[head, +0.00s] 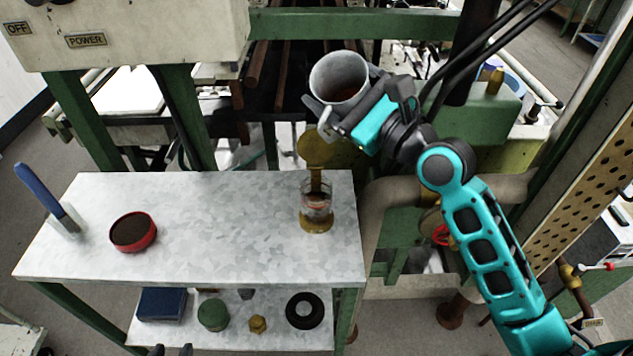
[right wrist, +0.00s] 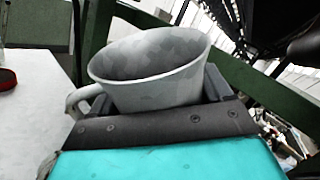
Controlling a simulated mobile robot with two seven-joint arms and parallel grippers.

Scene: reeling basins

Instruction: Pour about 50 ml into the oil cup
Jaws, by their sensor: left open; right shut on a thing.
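A grey metal mug (head: 331,70) with brown liquid inside is held above and behind the far right corner of the table. My right gripper (head: 347,98) is shut on it. In the right wrist view the mug (right wrist: 150,85) leans slightly, with its handle at the left. The oil cup (head: 316,213) stands on the table near its right edge: clear glass on a brass base, with its brass lid raised behind it. Something reddish-brown shows in the glass, but its level is unclear. The mug is apart from the oil cup. My left gripper (head: 171,351) shows only dark fingertips, apart, at the bottom edge.
The table (head: 235,225) is mostly clear. A red-rimmed round tin (head: 133,232) and a blue-handled tool (head: 45,195) are at its left. The lower shelf holds a dark blue box (head: 161,304), a green round item (head: 213,315) and a black ring (head: 304,310). Green machine frames stand behind.

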